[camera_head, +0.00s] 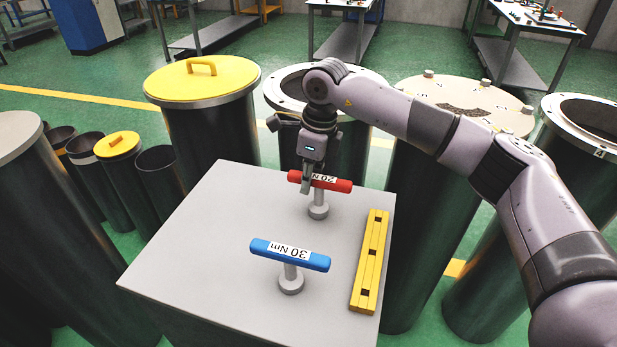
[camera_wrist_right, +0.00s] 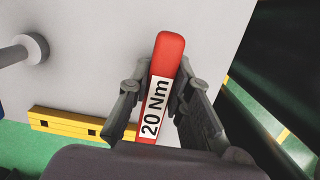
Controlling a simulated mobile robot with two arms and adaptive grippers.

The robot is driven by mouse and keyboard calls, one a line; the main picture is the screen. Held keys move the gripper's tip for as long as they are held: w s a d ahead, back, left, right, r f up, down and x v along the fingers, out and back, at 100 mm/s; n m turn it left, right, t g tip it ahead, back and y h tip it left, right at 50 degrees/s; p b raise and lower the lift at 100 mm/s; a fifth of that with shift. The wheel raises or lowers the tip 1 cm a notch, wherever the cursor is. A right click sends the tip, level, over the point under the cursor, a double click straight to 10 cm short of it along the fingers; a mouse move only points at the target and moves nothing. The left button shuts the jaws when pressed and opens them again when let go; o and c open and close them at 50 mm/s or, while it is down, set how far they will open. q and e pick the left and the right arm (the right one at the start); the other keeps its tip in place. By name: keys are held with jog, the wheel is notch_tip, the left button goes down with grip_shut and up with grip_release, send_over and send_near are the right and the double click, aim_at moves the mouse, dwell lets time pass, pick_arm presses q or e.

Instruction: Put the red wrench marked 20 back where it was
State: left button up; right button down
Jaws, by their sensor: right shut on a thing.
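The red wrench marked 20 Nm (camera_head: 342,185) is a T-shaped tool with a red bar on a grey stem. It is upright over the grey tabletop (camera_head: 215,240), behind the blue wrench. I cannot tell if its foot touches the top. My right gripper (camera_head: 306,186) comes from above and is shut on the red bar. In the right wrist view the red wrench (camera_wrist_right: 170,52) lies between the fingers of my right gripper (camera_wrist_right: 159,88), label showing. The blue wrench marked 30 Nm (camera_head: 262,247) stands upright nearer the front. My left gripper is not in view.
A yellow bar with dark square holes (camera_head: 377,232) lies along the tabletop's right side. Tall dark cylinders surround the table, one with a yellow lid (camera_head: 225,78), one with an open white flange (camera_head: 290,88). The tabletop's left part is clear.

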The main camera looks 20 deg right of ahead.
jog(key=c, duration=1.4)
grip_release()
jog(key=shift+f, duration=0.1)
notch_tip(320, 180, up, 12)
jog(key=d, duration=0.1)
jog(key=shift+s+d, duration=0.2)
jog(key=shift+s, duration=0.25)
